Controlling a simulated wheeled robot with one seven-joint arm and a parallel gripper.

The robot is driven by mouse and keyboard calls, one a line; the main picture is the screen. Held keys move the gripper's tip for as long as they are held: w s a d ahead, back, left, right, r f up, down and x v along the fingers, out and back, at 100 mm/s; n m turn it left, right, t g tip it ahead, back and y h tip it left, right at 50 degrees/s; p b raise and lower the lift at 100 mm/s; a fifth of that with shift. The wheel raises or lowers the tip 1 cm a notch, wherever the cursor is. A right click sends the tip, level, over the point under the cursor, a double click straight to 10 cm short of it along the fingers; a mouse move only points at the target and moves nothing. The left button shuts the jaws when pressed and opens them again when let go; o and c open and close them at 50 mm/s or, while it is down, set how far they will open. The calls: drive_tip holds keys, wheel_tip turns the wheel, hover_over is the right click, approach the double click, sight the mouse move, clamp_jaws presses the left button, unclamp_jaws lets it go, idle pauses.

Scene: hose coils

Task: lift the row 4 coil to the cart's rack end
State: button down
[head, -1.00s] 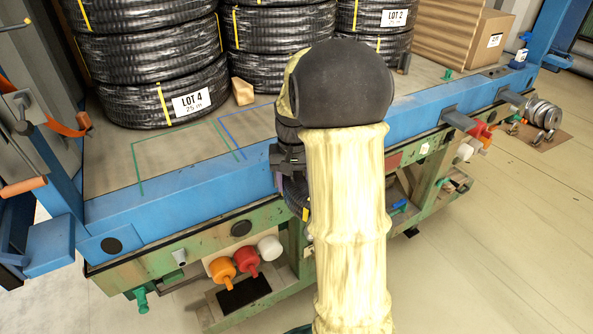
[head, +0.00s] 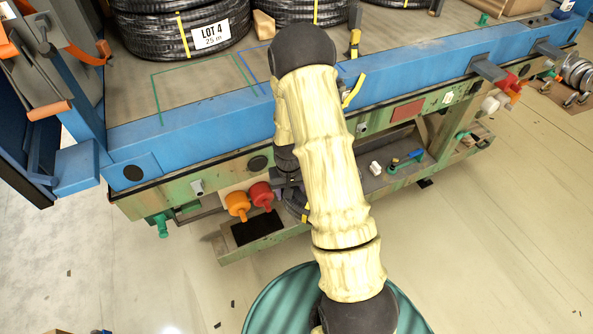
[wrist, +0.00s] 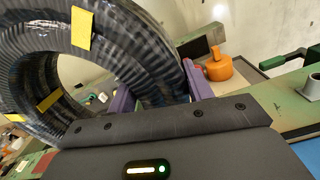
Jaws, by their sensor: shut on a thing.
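My gripper (wrist: 158,92) is shut on a black ribbed hose coil (wrist: 135,50) with yellow bands; purple fingers stand on both sides of its tube. In the head view my arm hides most of the gripper (head: 287,182) and the held coil (head: 296,205). They are in front of the cart's green side, below its blue edge (head: 210,122). A larger coil labelled LOT 4 (head: 165,38) lies on the cart top at the left, behind green and blue outlines. I cannot tell which row the held coil came from.
Orange (head: 237,205) and red (head: 261,194) caps stick out from the cart's front near my gripper. A blue frame with orange handles (head: 48,110) stands at the left end. A teal drum (head: 268,300) is below my arm.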

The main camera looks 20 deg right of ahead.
drive_tip(key=s+a+f+n+b, duration=0.1)
drive_tip(key=f+b, duration=0.7)
drive_tip(key=f, duration=1)
drive_tip(key=s+a+f+n+b, duration=0.1)
drive_tip(key=a+f+b, duration=0.3)
drive_tip(key=f+b, duration=0.5)
wheel_tip(320, 180, down, 9)
drive_tip(key=shift+a+f, duration=0.1)
drive_tip(key=shift+a, duration=0.2)
